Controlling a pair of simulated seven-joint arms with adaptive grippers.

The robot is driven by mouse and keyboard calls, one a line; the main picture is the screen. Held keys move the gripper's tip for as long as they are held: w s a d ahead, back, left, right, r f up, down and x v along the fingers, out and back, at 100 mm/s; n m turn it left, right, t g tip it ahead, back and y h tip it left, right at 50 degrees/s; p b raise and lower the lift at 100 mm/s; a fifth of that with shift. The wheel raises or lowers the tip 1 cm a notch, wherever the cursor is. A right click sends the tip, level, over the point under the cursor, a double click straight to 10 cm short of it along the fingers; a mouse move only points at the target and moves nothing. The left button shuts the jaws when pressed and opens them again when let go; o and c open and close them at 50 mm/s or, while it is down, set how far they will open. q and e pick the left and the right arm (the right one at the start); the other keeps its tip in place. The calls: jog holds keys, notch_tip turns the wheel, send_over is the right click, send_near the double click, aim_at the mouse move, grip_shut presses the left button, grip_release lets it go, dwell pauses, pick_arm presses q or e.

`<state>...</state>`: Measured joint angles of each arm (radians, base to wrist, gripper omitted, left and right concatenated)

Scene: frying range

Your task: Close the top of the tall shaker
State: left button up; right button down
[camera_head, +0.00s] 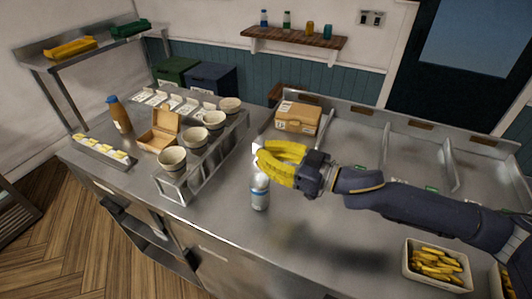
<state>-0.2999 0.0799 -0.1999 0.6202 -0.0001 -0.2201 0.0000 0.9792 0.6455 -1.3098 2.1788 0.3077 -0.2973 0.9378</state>
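The tall shaker (260,191) stands upright on the steel counter, a pale cylinder with a blue band. Its top is just below my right gripper's fingers, and the state of its lid is too small to make out. My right gripper (259,157), with yellow fingers, reaches in from the right and points left, just above the shaker. A small white patch shows at its fingertips, and I cannot tell what it is. The fingers look close together, but their gap is not clear. My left gripper is out of view.
Left of the shaker stands a steel rack with paper cups (172,159). A cardboard box (298,117) sits behind the gripper. A tray of fries (437,264) is at the front right. An orange bottle (119,115) stands far left. Counter in front of the shaker is clear.

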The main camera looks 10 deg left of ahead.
jog(key=shift+f, duration=0.1)
jog(key=c, duration=1.6)
grip_release()
jog(key=v, duration=1.2)
